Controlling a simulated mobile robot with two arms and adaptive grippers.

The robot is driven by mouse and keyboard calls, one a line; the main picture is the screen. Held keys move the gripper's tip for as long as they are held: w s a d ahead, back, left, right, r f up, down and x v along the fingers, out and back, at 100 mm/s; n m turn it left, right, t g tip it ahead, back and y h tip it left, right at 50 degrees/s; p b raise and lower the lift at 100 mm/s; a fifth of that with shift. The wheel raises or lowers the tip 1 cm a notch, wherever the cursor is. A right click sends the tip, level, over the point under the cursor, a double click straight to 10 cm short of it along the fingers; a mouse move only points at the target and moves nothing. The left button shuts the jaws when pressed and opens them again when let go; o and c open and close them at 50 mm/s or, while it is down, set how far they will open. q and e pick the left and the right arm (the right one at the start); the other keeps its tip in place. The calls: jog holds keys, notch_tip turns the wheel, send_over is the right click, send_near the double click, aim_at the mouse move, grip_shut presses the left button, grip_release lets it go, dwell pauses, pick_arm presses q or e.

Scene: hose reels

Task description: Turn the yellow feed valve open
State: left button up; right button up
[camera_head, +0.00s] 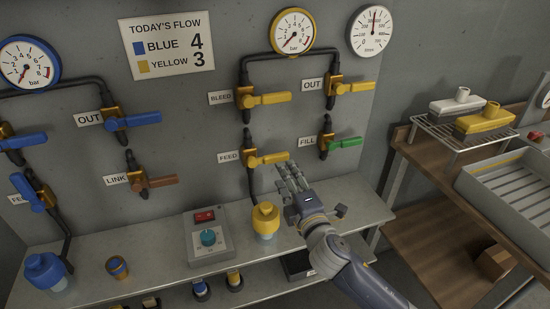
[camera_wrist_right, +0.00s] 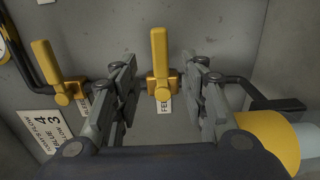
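The yellow feed valve (camera_head: 268,159) is on the wall panel beside the "FEED" label (camera_head: 229,157). Its lever points right, roughly level. My right gripper (camera_head: 290,172) is just below and right of the lever's tip in the head view. In the right wrist view, the feed valve's lever (camera_wrist_right: 158,55) shows between the two spread fingers of my right gripper (camera_wrist_right: 163,80). Gaps show on both sides, so the gripper is open and not clamped on it. My left gripper is not in view.
The bleed valve (camera_head: 265,99) is above, the yellow out valve (camera_head: 352,87) above right, and the green fill lever (camera_head: 343,143) right. A yellow-capped bottle (camera_head: 265,219) and a control box (camera_head: 208,237) stand on the shelf below. A wooden bench (camera_head: 437,172) is at right.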

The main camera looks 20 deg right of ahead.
aim_at(277, 160)
jog(key=w, duration=0.9)
jog(key=shift+a, duration=0.15)
grip_shut()
